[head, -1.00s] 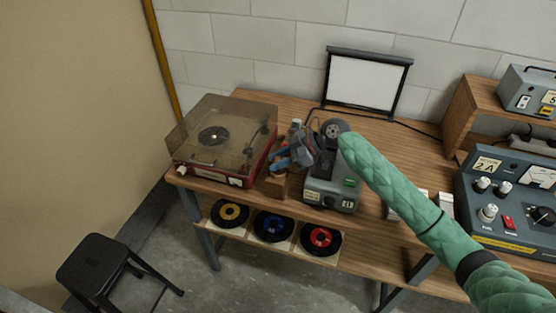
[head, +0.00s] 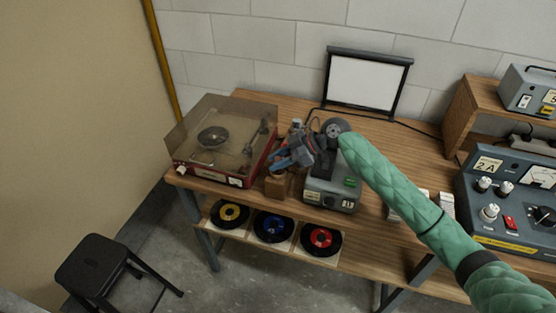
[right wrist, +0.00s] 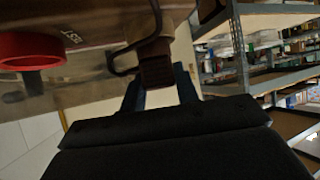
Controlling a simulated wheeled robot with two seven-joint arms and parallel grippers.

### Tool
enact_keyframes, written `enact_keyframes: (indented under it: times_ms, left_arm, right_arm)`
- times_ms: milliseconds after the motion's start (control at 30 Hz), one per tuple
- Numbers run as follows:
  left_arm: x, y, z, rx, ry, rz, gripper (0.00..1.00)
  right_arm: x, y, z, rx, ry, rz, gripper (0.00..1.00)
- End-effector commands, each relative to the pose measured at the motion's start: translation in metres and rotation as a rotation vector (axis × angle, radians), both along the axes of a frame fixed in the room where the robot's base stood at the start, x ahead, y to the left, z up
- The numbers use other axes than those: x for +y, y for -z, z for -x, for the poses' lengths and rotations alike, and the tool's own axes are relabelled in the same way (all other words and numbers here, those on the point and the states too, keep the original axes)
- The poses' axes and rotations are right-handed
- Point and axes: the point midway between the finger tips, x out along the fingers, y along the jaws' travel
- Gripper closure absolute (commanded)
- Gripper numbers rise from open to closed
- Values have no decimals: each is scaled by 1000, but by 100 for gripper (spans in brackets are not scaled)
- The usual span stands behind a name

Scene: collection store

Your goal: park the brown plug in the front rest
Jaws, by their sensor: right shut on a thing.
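My right gripper (head: 287,160) is over the front edge of the bench, between the record player and the grey projector-like machine. It is shut on the brown plug (right wrist: 157,68), which shows between the two fingers in the right wrist view; a dark cord loops beside it. In the head view the gripper mostly hides the plug. A small brown wooden block (head: 276,187), which looks like the front rest, stands at the bench edge just below the gripper. I cannot tell whether the plug touches it. My left gripper is out of view.
The record player (head: 222,150) with a clear lid stands close on the left. The grey machine (head: 331,193) stands close on the right, beneath my forearm. A white screen (head: 366,84) is behind. Records (head: 273,226) lie on the shelf below. A black stool (head: 92,262) is at lower left.

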Motion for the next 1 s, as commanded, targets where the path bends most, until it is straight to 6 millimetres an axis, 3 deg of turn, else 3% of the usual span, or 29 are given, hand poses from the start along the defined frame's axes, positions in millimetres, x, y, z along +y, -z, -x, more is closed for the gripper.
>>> enact_keyframes:
  times_ms: [1000]
  left_arm:
    - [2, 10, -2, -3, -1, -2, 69]
  right_arm:
    - [0, 6, 0, 0, 0, 0, 94]
